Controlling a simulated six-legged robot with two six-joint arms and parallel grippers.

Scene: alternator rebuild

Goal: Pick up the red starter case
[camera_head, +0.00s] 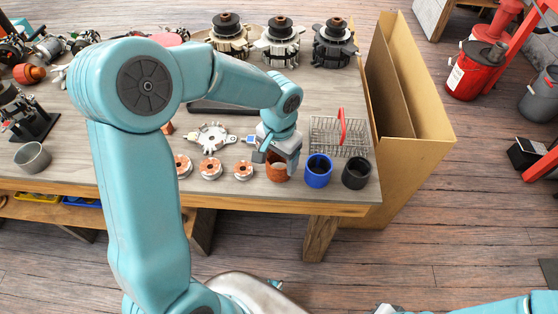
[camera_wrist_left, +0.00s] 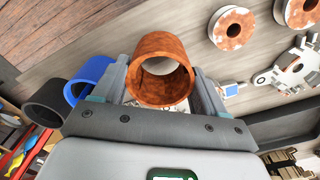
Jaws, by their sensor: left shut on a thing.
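The red starter case is a rusty orange-red hollow cylinder (camera_head: 277,173) near the front edge of the bench, left of the blue cylinder. In the left wrist view it shows as an open ring (camera_wrist_left: 146,88) between the two fingers. My left gripper (camera_head: 278,155) comes down on it from above and is shut on its sides. Its upper part is partly hidden by the fingers in the head view. I cannot tell whether it touches the bench or hangs just above it. Of my right arm, only a piece shows at the bottom right; its fingers cannot be made out.
A blue cylinder (camera_head: 318,171) and a black cylinder (camera_head: 356,173) stand close to the right. A wire basket with a red handle (camera_head: 340,136) is behind them. Copper-wound rings (camera_head: 210,168) lie to the left. A tall cardboard box (camera_head: 425,155) stands beyond the bench's right edge.

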